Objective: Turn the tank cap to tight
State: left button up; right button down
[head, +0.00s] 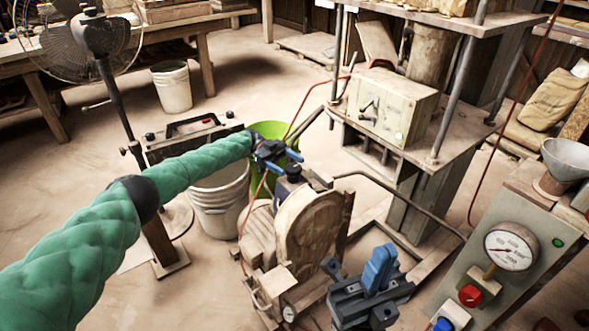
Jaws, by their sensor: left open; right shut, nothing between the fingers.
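A small black cap (293,170) sits on top of a dark bluish tank (284,190), behind the dusty rounded machine covers. I take it for the tank cap; its markings are too small to read. My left gripper (285,160), with blue fingers at the end of the green-sleeved arm, is open just above and beside the cap. I cannot tell whether its fingers touch the cap or straddle it. My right gripper (381,264) is shut and empty at the bottom centre, well apart from the cap.
A dusty rounded cover (309,235) stands just in front of the tank. A white bucket (219,205) and a green bin (268,132) are close by the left gripper. The press frame (415,150) rises at right. A gauge panel (500,262) stands at lower right.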

pick_arm(q)
jog(key=shift+v, duration=1.85)
